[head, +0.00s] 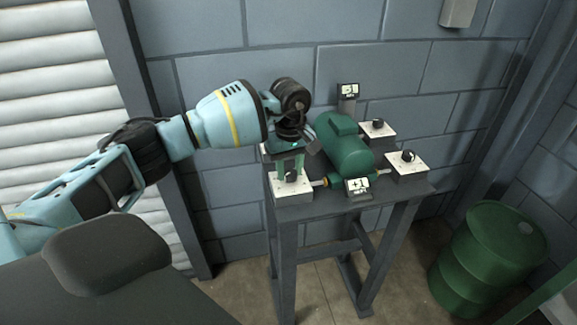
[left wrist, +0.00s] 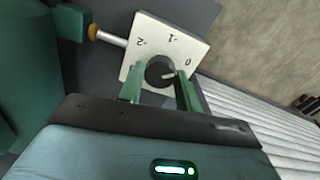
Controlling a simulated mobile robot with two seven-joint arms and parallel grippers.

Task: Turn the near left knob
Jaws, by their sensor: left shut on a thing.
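The near left knob (head: 291,177) is a small black knob on a white square plate (head: 292,193) at the near left corner of the table. In the left wrist view the knob (left wrist: 160,71) has a light pointer line, and its plate (left wrist: 147,35) carries the marks -2, -1 and 0. The line points roughly toward the 0 side. My left gripper (head: 291,165) comes down from above, its green fingers shut around the knob. The fingers (left wrist: 159,84) also show on both sides of it in the left wrist view. My right gripper is in neither view.
A green casing (head: 344,148) lies mid-table. White plates with black knobs stand at the back (head: 378,127) and right (head: 408,162). Small displays read +1 (head: 358,187) in front and apparently -1 (head: 348,90) behind. A green barrel (head: 487,255) stands on the floor at right.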

